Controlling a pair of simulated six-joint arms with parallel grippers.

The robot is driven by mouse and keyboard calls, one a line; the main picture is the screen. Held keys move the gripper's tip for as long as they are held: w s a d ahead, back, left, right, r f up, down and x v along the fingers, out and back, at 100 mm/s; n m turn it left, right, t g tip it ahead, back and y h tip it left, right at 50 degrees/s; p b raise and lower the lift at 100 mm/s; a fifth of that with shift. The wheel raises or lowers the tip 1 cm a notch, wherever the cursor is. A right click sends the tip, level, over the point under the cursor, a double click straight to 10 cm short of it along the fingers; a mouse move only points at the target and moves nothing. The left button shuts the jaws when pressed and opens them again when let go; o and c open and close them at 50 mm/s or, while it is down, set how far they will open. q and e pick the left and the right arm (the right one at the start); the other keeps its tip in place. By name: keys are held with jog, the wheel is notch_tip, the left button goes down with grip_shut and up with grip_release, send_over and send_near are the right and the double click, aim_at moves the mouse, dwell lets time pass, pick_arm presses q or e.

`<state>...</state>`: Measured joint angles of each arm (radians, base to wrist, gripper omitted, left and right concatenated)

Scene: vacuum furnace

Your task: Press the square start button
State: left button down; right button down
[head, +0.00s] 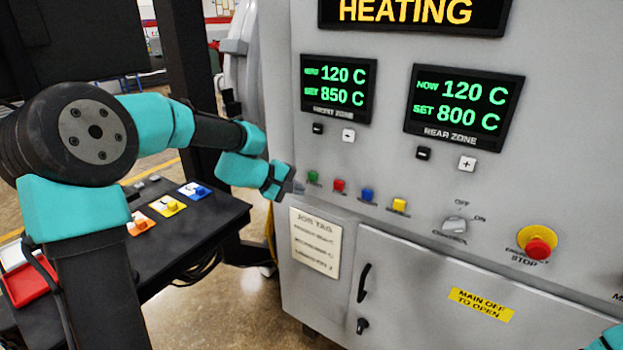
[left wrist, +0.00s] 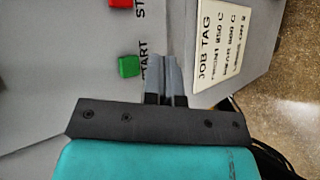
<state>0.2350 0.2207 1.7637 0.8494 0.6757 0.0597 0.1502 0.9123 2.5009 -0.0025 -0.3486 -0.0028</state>
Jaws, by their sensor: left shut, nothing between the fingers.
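The green square start button (head: 313,177) is the leftmost of a row of coloured buttons on the grey furnace panel. In the left wrist view the green button (left wrist: 129,66) sits beside the printed word START. My left gripper (head: 297,187) is shut and empty, just left of and slightly below the green button. In the left wrist view its fingertips (left wrist: 167,62) are to the right of the button, over the START lettering. I cannot tell whether they touch the panel. My right gripper is not in view.
Red (head: 339,185), blue (head: 367,194) and yellow (head: 399,204) buttons continue the row. A red emergency stop (head: 538,248) and a control switch (head: 455,225) are farther right. A job tag (head: 315,241) is below. The upper display (head: 410,12) reads HEATING.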

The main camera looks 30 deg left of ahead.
pick_arm(q)
jog(key=shift+s+a, duration=0.1)
jog(key=shift+s, duration=0.95)
jog(key=shift+f, duration=0.1)
jog(key=s+d+f+m+g+y, duration=0.1)
jog(key=s+d+f+g, duration=0.1)
jog(key=f, duration=0.8)
jog(key=s+d+f+m+g+y, duration=0.1)
jog(key=s+d+f+g, duration=0.15)
jog(key=f, duration=0.65)
jog(key=s+d+f+m+g+y, duration=0.1)
jog(key=s+f+m, duration=0.15)
jog(key=f, duration=0.75)
jog(key=s+d+f+m+g, duration=0.2)
jog(key=s+d+f+m, duration=0.3)
jog(key=s+f, duration=0.9)
jog(key=d, duration=0.3)
jog(key=shift+f+y, duration=0.2)
jog(key=shift+y, duration=0.1)
